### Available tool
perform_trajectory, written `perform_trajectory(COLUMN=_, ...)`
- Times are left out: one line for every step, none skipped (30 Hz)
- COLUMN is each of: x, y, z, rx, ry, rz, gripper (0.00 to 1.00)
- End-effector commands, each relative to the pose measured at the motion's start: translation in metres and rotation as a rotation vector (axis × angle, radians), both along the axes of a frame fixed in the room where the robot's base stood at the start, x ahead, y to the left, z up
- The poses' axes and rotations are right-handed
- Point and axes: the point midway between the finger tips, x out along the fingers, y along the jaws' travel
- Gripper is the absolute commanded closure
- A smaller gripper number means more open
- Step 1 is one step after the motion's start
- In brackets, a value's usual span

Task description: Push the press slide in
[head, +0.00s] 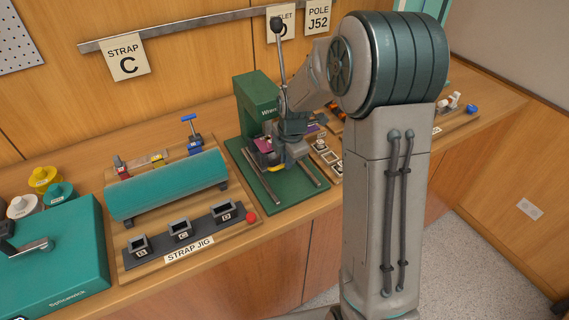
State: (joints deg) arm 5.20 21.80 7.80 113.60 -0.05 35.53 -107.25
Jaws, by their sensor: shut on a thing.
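The green press (256,97) stands at the back of the bench, with a long lever topped by a dark ball (277,23). Its green base plate (290,198) reaches toward the front edge and carries two metal rails (262,178). The press slide sits over the rails near the press body, largely hidden by my gripper; a purple piece (264,145) shows there. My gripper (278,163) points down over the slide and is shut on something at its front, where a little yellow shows. I cannot see the fingertips' exact hold.
Left of the press, a strap jig (193,244) lies before a teal cylinder (168,185). A teal machine (62,262) with a crank stands at far left. Small parts (326,157) lie close right of the press. The front parts of the rails are bare.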

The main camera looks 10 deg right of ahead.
Motion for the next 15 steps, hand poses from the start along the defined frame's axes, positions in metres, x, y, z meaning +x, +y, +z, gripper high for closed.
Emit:
perform_trajectory(x=0.0039, y=0.0000, z=0.0025, rx=0.002, ry=-0.011, rz=-0.004, gripper=1.00)
perform_trajectory(x=0.0040, y=0.0000, z=0.0026, rx=0.003, ry=-0.012, rz=-0.004, gripper=1.00)
perform_trajectory(x=0.0041, y=0.0003, z=0.0028, rx=0.003, ry=-0.013, rz=-0.004, gripper=1.00)
perform_trajectory(x=0.0043, y=0.0004, z=0.0030, rx=0.003, ry=-0.013, rz=-0.003, gripper=1.00)
perform_trajectory(x=0.0044, y=0.0006, z=0.0030, rx=0.003, ry=-0.014, rz=-0.003, gripper=1.00)
perform_trajectory(x=0.0046, y=0.0006, z=0.0032, rx=0.004, ry=-0.015, rz=-0.003, gripper=1.00)
perform_trajectory(x=0.0047, y=0.0008, z=0.0032, rx=0.004, ry=-0.015, rz=-0.003, gripper=1.00)
perform_trajectory(x=0.0048, y=0.0008, z=0.0034, rx=0.004, ry=-0.016, rz=-0.003, gripper=1.00)
perform_trajectory(x=0.0048, y=0.0009, z=0.0035, rx=0.004, ry=-0.016, rz=-0.003, gripper=0.81)
perform_trajectory(x=0.0046, y=0.0010, z=0.0033, rx=0.004, ry=-0.016, rz=-0.003, gripper=0.73)
perform_trajectory(x=0.0044, y=0.0010, z=0.0032, rx=0.003, ry=-0.015, rz=-0.002, gripper=0.68)
perform_trajectory(x=0.0041, y=0.0009, z=0.0030, rx=0.003, ry=-0.014, rz=-0.002, gripper=0.68)
perform_trajectory(x=0.0039, y=0.0008, z=0.0028, rx=0.003, ry=-0.013, rz=-0.002, gripper=0.68)
perform_trajectory(x=0.0037, y=0.0009, z=0.0026, rx=0.002, ry=-0.012, rz=-0.002, gripper=0.68)
perform_trajectory(x=0.0035, y=0.0008, z=0.0024, rx=0.003, ry=-0.012, rz=-0.002, gripper=0.68)
